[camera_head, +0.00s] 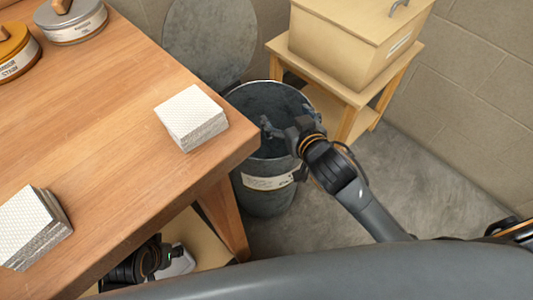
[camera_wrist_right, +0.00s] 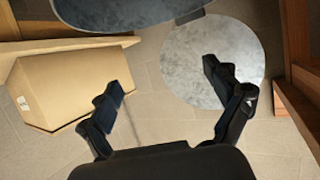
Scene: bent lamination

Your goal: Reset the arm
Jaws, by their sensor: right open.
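My right gripper (camera_head: 274,128) is over the open mouth of a dark grey bin (camera_head: 268,200) beside the table's right corner. In the right wrist view my right gripper (camera_wrist_right: 163,84) has its two fingers spread wide, with nothing between them. From the head view I cannot tell how far the fingertips reach below the bin's rim. Part of my left arm (camera_head: 135,268) shows below the table's front edge; its gripper fingers are not visible.
A wooden table (camera_head: 110,110) holds two stacks of white textured sheets (camera_head: 191,118) (camera_head: 30,225) and round lidded containers (camera_head: 72,20). A round grey lid (camera_head: 210,40) stands behind the bin. A tan box (camera_head: 350,40) sits on a wooden stand (camera_head: 350,105). Floor is clear at right.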

